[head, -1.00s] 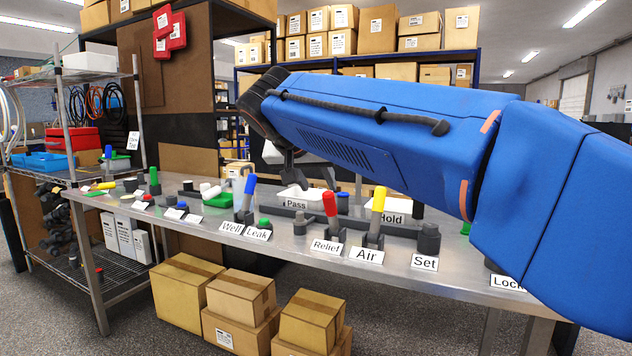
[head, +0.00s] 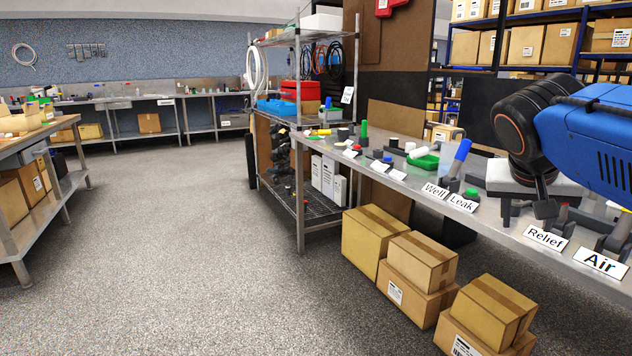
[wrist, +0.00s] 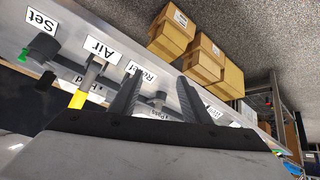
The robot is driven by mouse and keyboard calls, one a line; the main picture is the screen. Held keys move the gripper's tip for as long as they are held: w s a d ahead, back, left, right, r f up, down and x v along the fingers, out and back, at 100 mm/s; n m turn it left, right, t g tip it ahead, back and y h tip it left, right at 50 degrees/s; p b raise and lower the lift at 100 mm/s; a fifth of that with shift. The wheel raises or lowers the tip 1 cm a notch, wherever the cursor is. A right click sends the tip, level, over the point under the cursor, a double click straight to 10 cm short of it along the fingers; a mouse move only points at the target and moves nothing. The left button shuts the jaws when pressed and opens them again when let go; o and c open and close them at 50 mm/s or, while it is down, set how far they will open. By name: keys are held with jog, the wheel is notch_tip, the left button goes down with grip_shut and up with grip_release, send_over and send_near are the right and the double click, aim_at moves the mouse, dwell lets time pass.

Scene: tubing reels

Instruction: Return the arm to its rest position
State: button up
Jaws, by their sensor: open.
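My blue arm enters the head view from the right, over the metal bench (head: 400,183). My gripper (head: 525,214) hangs down above the bench, near the Relief label (head: 547,236), and looks empty. In the wrist view my gripper (wrist: 160,78) shows two dark fingers spread apart. Beyond them lie the bench top, the Air label (wrist: 100,48) and the Set label (wrist: 42,20). A yellow lever (wrist: 78,99) is to the left of the fingers. In the head view a blue-tipped lever (head: 461,153) stands left of the gripper. The lever behind the Relief label is partly hidden.
Cardboard boxes (head: 420,262) stand on the floor before the bench. A wire shelf rack (head: 313,43) stands at the bench's far end. Another bench (head: 30,150) is at the left. The grey floor (head: 220,230) between is clear.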

jog(key=s+a+f+n+y, duration=0.2)
jog(key=s+a+f, duration=0.1)
jog(key=f, duration=0.4)
jog(key=s+a+f+n+y, duration=0.2)
jog(key=s+a+f, duration=0.2)
jog(key=a+f, duration=0.2)
jog(key=s+a+f+n+y, duration=0.2)
jog(key=s+a+f+n, duration=0.1)
jog(key=f, duration=0.6)
jog(key=shift+s+a+f, duration=0.15)
jog(key=shift+a+f, duration=0.05)
jog(key=shift+a, duration=0.55)
